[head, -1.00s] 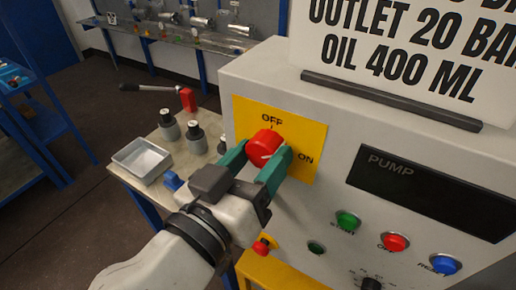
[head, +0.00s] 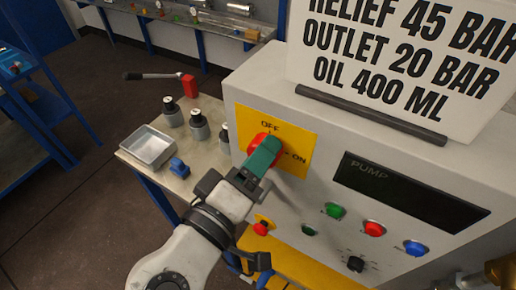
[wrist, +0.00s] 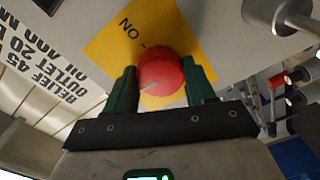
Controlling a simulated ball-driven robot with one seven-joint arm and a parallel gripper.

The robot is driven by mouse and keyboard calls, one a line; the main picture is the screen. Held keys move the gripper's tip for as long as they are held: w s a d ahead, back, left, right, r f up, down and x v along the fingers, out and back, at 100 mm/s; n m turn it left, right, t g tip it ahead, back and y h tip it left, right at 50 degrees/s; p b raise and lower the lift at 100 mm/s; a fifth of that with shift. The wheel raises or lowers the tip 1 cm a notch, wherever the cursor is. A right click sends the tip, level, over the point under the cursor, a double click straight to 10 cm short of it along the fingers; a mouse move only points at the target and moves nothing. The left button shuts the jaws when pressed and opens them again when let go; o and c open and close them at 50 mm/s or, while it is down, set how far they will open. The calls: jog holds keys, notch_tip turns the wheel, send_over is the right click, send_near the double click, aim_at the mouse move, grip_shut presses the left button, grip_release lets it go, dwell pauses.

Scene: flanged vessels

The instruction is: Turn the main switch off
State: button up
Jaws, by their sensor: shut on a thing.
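The main switch is a round red knob (head: 252,143) on a yellow plate (head: 299,134) marked OFF at the top and ON at the right. My gripper (head: 264,155) has its green fingers on the knob, and one finger hides much of it in the head view. In the wrist view the red knob (wrist: 161,72) sits between the two fingers of my gripper (wrist: 160,84), one on each side. A pale line shows on the knob face there, pointing toward the lower left, on the side away from the plate's ON label.
The grey panel carries a green button (head: 335,210), a red button (head: 373,229), a blue button (head: 415,248) and a dark PUMP display (head: 412,195). A large sign (head: 400,60) stands on top. A metal tray (head: 147,148) and small vessels are on the bench at left.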

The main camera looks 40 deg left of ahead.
jog(key=shift+n+p, duration=0.35)
jog(key=shift+n, duration=0.35)
jog(key=o, duration=1)
jog(key=shift+o, duration=0.2)
jog(key=shift+s, duration=0.1)
jog(key=b+v, duration=0.2)
jog(key=v, duration=0.8)
jog(key=shift+s+b, duration=0.3)
jog(key=shift+d, duration=0.1)
